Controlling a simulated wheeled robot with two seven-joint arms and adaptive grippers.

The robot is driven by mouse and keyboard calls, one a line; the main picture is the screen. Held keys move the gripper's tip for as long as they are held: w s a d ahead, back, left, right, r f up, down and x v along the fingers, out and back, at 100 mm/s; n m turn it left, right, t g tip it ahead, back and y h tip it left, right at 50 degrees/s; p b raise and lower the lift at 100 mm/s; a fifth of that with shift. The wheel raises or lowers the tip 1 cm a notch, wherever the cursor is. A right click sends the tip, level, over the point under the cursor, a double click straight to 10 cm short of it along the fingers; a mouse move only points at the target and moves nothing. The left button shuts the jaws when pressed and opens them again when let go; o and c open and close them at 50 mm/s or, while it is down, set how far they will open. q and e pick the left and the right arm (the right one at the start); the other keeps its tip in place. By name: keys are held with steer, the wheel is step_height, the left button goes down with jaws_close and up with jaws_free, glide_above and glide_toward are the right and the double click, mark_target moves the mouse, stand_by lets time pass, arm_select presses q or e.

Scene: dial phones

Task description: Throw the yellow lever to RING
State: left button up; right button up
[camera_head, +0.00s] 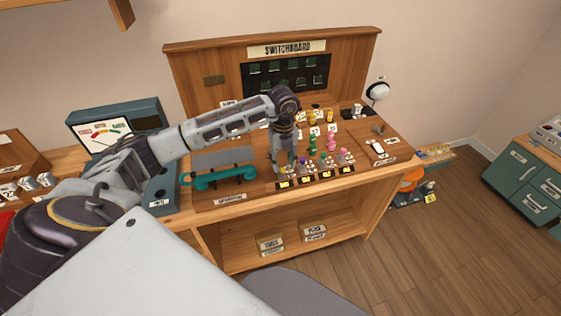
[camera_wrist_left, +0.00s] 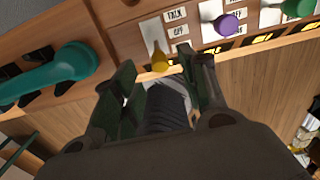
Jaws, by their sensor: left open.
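The yellow lever (camera_wrist_left: 160,60) stands on a pale plate at the left end of a row of levers in the left wrist view. TALK and OFF labels show on its plate; I see no RING label by it. Its knob sits between the fingertips of my left gripper (camera_wrist_left: 157,72), which is open with a finger on either side. I cannot tell whether either finger touches it, nor its exact position. In the head view my left gripper (camera_head: 283,165) points down over the left end of the row and largely hides the yellow lever. My right gripper is not in view.
A purple lever (camera_wrist_left: 227,24) and a green lever (camera_wrist_left: 297,8) stand to the right in the row. A teal handset (camera_head: 219,177) lies left of my gripper. The switchboard (camera_head: 200,70) rises behind. Coloured plugs stand behind the levers. The desk's front edge is close.

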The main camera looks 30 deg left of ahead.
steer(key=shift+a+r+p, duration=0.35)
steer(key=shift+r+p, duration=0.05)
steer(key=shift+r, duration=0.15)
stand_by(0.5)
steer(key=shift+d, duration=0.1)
